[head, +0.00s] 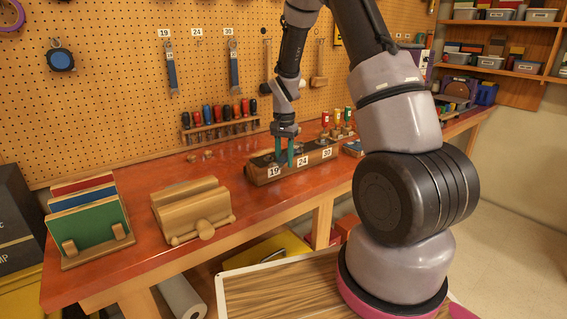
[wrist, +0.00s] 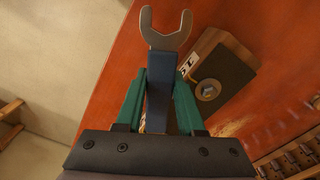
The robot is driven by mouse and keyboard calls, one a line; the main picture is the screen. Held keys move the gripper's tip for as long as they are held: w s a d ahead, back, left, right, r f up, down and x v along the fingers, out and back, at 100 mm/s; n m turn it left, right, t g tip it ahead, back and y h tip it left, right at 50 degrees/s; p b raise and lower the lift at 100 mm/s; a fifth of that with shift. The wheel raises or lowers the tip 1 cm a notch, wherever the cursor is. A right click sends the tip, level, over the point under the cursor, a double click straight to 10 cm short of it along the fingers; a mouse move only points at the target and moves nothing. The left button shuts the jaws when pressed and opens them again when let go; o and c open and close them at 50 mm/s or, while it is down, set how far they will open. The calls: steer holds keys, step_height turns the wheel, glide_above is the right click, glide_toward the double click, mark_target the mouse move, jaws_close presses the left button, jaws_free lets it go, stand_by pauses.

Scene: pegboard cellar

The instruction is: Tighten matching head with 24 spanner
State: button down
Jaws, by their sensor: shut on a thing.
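My gripper (head: 284,158) points down over the wooden block on the bench, its green fingers near the 19 and 24 labels. In the wrist view the fingers (wrist: 160,105) are shut on the blue handle of a spanner (wrist: 166,30), whose grey open jaw points away from the gripper. The block (head: 262,179) carries labels 19 (head: 274,173), 24 (head: 303,162) and 30 (head: 327,153). In the wrist view one hex head (wrist: 208,90) sits on a dark plate on the block, to the right of and apart from the spanner jaw. The label beside it is only partly readable.
Blue-handled spanners hang under the 19 (head: 172,78) and 30 (head: 234,72) pegboard labels; the place under 24 (head: 197,32) is empty. A screwdriver rack (head: 220,129) stands behind. A wooden holder (head: 190,208) and a book rack (head: 98,258) are at left. Bench between is clear.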

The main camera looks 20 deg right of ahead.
steer(key=shift+r, duration=2.55)
steer(key=c, duration=1.2)
jaws_free()
steer(key=shift+c, duration=0.2)
jaws_close()
